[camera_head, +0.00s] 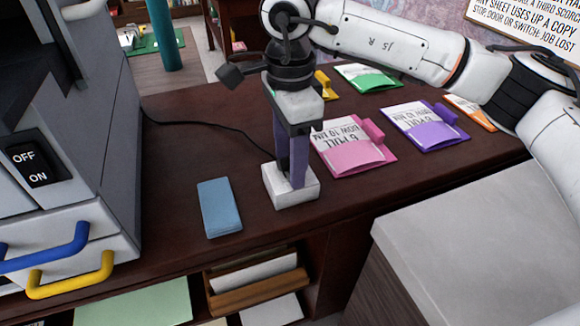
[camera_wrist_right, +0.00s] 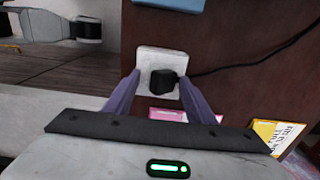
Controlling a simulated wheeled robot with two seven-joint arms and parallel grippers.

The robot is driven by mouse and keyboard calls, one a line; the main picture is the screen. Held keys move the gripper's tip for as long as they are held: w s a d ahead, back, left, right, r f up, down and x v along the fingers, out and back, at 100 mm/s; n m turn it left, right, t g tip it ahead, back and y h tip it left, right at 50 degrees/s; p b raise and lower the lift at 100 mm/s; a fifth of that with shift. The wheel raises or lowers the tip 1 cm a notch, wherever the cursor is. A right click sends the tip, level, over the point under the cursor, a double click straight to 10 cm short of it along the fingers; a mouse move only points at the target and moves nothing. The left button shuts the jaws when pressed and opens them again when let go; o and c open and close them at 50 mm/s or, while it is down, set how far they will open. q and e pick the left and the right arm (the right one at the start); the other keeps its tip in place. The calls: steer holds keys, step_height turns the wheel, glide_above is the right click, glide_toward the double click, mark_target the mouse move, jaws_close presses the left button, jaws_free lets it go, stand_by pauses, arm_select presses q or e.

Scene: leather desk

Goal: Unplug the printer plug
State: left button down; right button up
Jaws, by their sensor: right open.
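The black printer plug (camera_wrist_right: 166,84) sits in the white socket block (camera_wrist_right: 160,62), as the right wrist view shows. In the head view the socket block (camera_head: 291,192) stands on the dark desk, and the plug is hidden behind my fingers. A black cord (camera_head: 215,124) runs from the socket block toward the grey printer (camera_head: 105,130) at the left. My right gripper (camera_head: 291,180) points down over the block. In the right wrist view its purple fingers (camera_wrist_right: 160,90) are apart, one on each side of the plug. Contact cannot be told. My left gripper is not seen.
A blue pad (camera_head: 219,208) lies left of the block. Pink (camera_head: 352,147), purple (camera_head: 425,124) and green (camera_head: 368,78) card pouches lie to the right. The printer has an OFF/ON switch (camera_head: 33,164) and blue and yellow handles. A shelf with papers is below the desk edge.

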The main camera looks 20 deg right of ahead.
steer(key=shift+w+f, duration=0.1)
steer(key=shift+w, duration=0.1)
stand_by(0.4)
steer(key=shift+w, duration=0.15)
stand_by(0.4)
jaws_close()
steer(key=shift+r+p, duration=2.05)
steer(key=shift+r, duration=1.05)
